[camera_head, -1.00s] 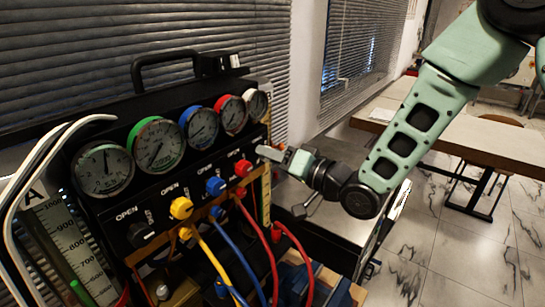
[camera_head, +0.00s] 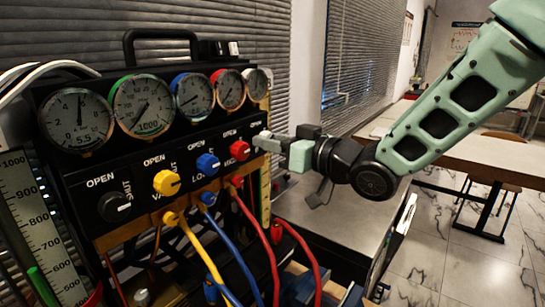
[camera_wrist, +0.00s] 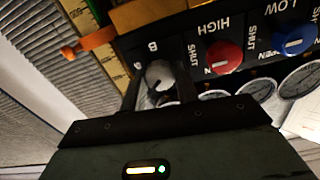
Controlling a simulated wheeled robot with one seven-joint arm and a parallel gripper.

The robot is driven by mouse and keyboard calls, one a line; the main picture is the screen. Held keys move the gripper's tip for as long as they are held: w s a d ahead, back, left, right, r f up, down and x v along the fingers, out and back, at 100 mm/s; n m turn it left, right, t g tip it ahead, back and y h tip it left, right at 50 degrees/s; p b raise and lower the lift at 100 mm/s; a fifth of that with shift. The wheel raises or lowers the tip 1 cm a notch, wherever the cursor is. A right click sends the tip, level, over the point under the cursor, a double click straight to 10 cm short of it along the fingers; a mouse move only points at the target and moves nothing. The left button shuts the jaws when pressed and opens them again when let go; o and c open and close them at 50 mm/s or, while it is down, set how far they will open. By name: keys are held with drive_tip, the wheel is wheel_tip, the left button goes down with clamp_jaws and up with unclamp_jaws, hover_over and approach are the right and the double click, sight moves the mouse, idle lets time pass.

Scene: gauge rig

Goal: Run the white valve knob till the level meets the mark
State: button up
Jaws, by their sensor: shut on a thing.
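My gripper (camera_head: 268,143) is at the right end of the black valve panel, its fingers reaching in from the right. In the wrist view its fingers (camera_wrist: 160,85) are shut around a pale grey-white knob (camera_wrist: 160,76), which I take for the white valve knob. Only part of the knob shows between the fingers; the fingers hide it in the head view. Beside it in the wrist view stands a yellowish scale strip (camera_wrist: 108,62) with an orange pointer (camera_wrist: 88,43). The strip also shows at the panel's right end in the head view (camera_head: 265,195).
Red (camera_head: 240,149), blue (camera_head: 207,164), yellow (camera_head: 167,182) and black (camera_head: 114,207) knobs line the panel left of my gripper. Round gauges stand above. Coloured hoses hang below. A tall scale (camera_head: 35,225) stands at far left. A table (camera_head: 470,140) is at right.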

drive_tip(key=shift+n+b, duration=0.55)
drive_tip(key=shift+n, duration=0.05)
drive_tip(key=o, duration=1)
drive_tip(key=shift+c, duration=0.2)
drive_tip(key=shift+d, duration=0.1)
drive_tip(key=b+v, duration=0.4)
drive_tip(key=v, duration=1.3)
drive_tip(key=shift+b, duration=0.3)
drive_tip(key=shift+s+d, duration=0.1)
drive_tip(key=shift+s, duration=0.05)
